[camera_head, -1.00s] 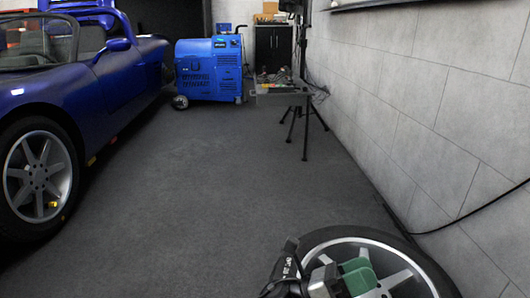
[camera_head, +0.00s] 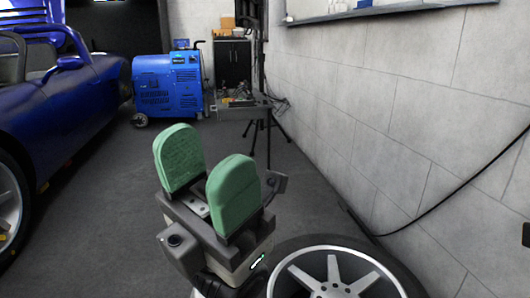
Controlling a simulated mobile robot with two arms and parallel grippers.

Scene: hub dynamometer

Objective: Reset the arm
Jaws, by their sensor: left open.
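My left gripper (camera_head: 206,182) is raised in the lower middle of the head view, with two green padded fingers pointing up. The fingers stand apart with a gap between them, and nothing is held there. The gripper is above the floor, to the left of a loose wheel (camera_head: 333,268) at the bottom of the view. My right gripper does not show.
A blue car (camera_head: 75,105) stands on the left. A blue machine on wheels (camera_head: 168,85) and a tray of tools on a tripod (camera_head: 243,108) stand farther back. A grey wall (camera_head: 410,110) with a hanging black cable (camera_head: 440,203) bounds the right. Grey floor (camera_head: 110,215) lies open between.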

